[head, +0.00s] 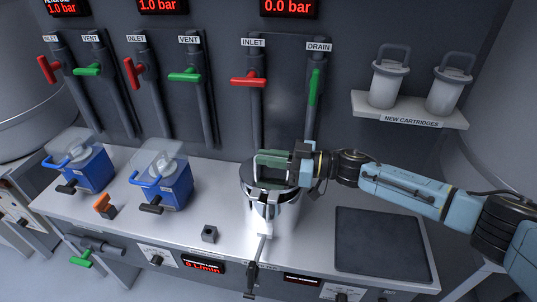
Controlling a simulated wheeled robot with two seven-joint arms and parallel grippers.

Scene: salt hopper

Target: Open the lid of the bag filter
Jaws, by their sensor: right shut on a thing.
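The bag filter (287,213) is a shiny metal cylinder standing on the bench right of the middle. Its top and lid are largely hidden by my right gripper (272,168), which reaches in from the right. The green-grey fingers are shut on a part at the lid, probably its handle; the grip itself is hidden. I cannot tell whether the lid is raised. A pale clamp piece (265,229) with a dark lever (252,277) hangs at the front of the filter. My left gripper does not show.
Two blue housings (88,170) (172,186) with clear covers stand at left. A dark mat (382,240) lies at right. Red and green valve handles line the back wall, with the INLET (249,82) and DRAIN (314,87) behind the filter. New cartridges (388,83) stand on a shelf (365,108).

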